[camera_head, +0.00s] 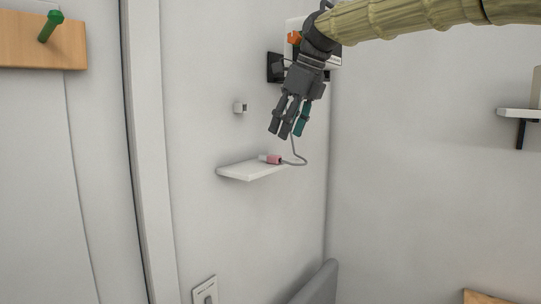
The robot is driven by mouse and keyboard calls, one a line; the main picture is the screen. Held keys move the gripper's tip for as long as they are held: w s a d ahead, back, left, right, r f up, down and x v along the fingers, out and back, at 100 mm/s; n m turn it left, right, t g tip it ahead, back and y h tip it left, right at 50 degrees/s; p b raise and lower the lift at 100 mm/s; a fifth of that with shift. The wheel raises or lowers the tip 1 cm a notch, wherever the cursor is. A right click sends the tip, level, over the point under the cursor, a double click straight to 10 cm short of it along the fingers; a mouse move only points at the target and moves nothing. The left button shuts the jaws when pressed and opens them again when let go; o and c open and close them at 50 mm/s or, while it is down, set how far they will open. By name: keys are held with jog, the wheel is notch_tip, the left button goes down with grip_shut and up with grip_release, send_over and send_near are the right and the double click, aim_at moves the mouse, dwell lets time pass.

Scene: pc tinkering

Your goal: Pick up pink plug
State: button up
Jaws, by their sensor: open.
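The pink plug (273,159) lies on a small white shelf (240,173) on the left wall. Its front end is pale and points left. A grey cable (303,153) leaves its right end and curves upward behind my gripper. My gripper (287,132) is open and empty, with its fingers pointing down. In the picture it is above the plug and apart from it. I cannot tell its exact depth relative to the shelf.
A dark box (275,67) and a white device with an orange part are on the wall behind my gripper. A small white wall fitting (240,108) sits left of the fingers. A grey rounded panel (318,285) stands below. The space left of the gripper is free.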

aim_at(279, 156)
jog(key=p+x, duration=0.1)
jog(key=x, duration=0.1)
jog(key=p+x, duration=0.1)
jog(key=x, duration=0.1)
jog(key=p+x, duration=0.1)
jog(key=x, duration=0.1)
jog(key=shift+w+d, duration=0.3)
jog(key=shift+w+f+p, duration=0.5)
jog(key=shift+w+f, duration=0.35)
jog(key=shift+f, duration=0.25)
jog(key=shift+s+a+r, duration=0.15)
jog(key=shift+s+r, duration=0.05)
jog(key=shift+s, duration=0.2)
jog(key=shift+a, duration=0.1)
jog(key=shift+c, duration=1.3)
jog(key=shift+w+f, duration=0.1)
jog(key=shift+w, duration=0.05)
jog(key=c, duration=0.7)
